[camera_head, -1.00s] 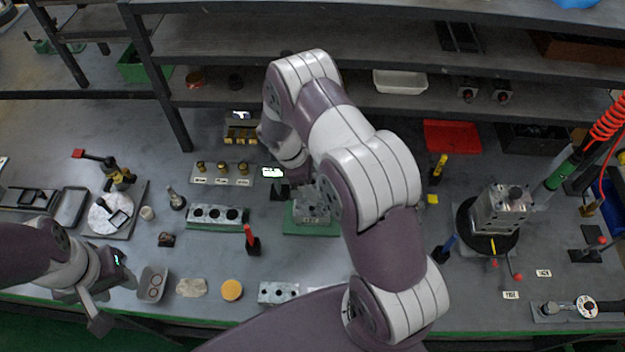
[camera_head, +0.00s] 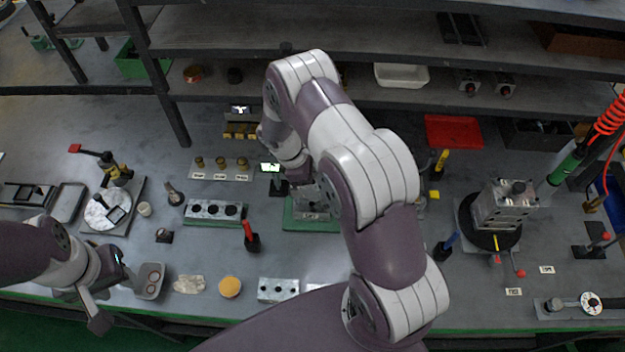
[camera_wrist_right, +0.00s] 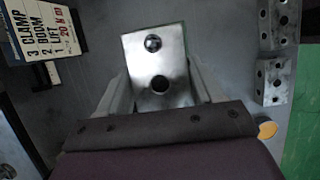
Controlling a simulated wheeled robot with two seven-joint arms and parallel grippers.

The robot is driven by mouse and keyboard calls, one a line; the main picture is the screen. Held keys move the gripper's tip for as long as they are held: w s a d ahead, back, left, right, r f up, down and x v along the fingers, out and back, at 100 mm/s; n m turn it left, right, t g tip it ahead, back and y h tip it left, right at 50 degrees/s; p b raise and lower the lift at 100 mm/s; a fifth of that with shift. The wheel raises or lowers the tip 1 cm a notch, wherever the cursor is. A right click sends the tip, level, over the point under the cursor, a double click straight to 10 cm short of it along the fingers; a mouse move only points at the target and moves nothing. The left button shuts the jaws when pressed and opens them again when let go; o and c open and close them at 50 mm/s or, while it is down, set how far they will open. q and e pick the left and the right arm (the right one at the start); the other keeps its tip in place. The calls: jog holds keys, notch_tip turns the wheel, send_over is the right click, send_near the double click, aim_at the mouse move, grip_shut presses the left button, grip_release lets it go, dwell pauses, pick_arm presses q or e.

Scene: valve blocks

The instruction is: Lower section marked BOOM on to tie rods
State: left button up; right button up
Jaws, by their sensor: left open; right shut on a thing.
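My right gripper (camera_wrist_right: 160,88) is shut on a grey metal block section (camera_wrist_right: 158,62), with two round holes on its face, between the fingers in the right wrist view. No BOOM marking is readable on it. In the head view my right arm hides most of this gripper. A metal block (camera_head: 311,203) shows beside the arm over a green mat (camera_head: 300,225); I cannot tell its gap to the mat. No tie rods can be made out. My left gripper (camera_head: 88,303) is open and empty near the front left edge. A card (camera_wrist_right: 40,35) reads CLAMP, BOOM, LIFT.
A stacked metal block (camera_head: 502,205) stands on a black turntable (camera_head: 475,236) at right. A holed block (camera_head: 215,211), a red-handled tool (camera_head: 250,238), a yellow disc (camera_head: 230,287) and a small block (camera_head: 277,290) stand around the middle. A shelf (camera_head: 230,98) runs along the back.

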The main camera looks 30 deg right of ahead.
jog(key=shift+f+b, duration=0.7)
jog(key=shift+f, duration=0.25)
jog(key=o, duration=1.5)
jog(key=shift+r, duration=0.1)
jog(key=shift+w+a+r, duration=0.15)
jog(key=shift+r, duration=0.1)
jog(key=v, duration=1.2)
jog(key=shift+r, duration=0.15)
